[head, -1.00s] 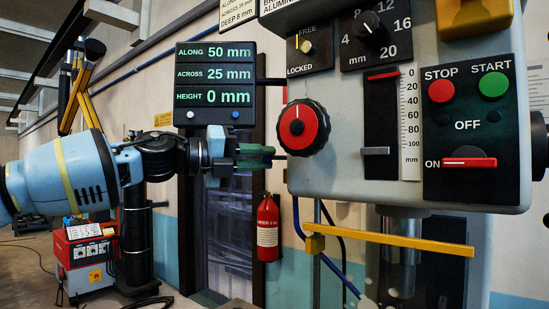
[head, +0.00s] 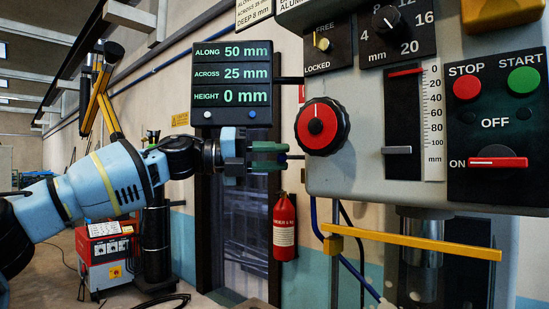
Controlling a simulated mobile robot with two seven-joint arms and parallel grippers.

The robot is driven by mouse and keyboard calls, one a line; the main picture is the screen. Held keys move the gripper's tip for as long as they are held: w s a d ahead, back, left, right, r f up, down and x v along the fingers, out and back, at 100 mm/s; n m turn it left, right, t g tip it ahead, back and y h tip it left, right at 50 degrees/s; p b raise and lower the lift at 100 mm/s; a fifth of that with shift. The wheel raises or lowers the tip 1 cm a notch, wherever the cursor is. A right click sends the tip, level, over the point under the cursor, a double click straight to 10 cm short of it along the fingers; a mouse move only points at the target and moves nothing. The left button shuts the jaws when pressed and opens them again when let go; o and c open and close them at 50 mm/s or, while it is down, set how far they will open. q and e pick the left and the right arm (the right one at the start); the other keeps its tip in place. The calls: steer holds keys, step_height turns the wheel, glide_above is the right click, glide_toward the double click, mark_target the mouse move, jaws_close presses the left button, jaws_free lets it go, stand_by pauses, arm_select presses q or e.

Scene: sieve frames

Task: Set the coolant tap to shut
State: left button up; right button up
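No label names the coolant tap. A yellow block (head: 333,245) on a thin vertical pipe below the machine head looks like it, with a long yellow bar (head: 430,243) running right from it, across the pipe. Whether the bar is its handle I cannot tell. My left gripper (head: 284,156) is left of the red dial, above and left of the yellow block and apart from it. Its green fingers show a gap. A small dark blue tip shows at their ends; whether they touch it is unclear. My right gripper is out of view.
The machine head (head: 350,187) carries a red dial (head: 316,126), a slider and a switch panel (head: 495,125). A readout (head: 231,84) hangs behind my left gripper. A red extinguisher (head: 285,228) is below it. A blue hose (head: 358,272) runs near the pipe.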

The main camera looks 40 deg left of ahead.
arm_select(q)
steer(key=v, duration=0.7)
steer(key=shift+s+a, duration=0.25)
steer(key=shift+s, duration=0.05)
steer(key=shift+c, duration=1.2)
steer(key=shift+s+d+r, duration=0.15)
steer(key=shift+d+r, duration=0.05)
steer(key=shift+d, duration=0.2)
steer(key=shift+c, duration=1.3)
steer(key=s+d, duration=0.1)
steer(key=d+n, duration=0.1)
steer(key=s+d+n+y, duration=0.1)
steer(key=d, duration=0.1)
steer(key=shift+s+r+t, duration=0.3)
steer(key=shift+s+r, duration=0.05)
jaws_close()
steer(key=s+f+n+t+y, duration=0.2)
steer(key=s+f+n, duration=0.1)
steer(key=s+n, duration=0.2)
steer(key=shift+d+n+p, duration=0.3)
steer(key=shift+d+p, duration=0.05)
steer(key=shift+p, duration=0.05)
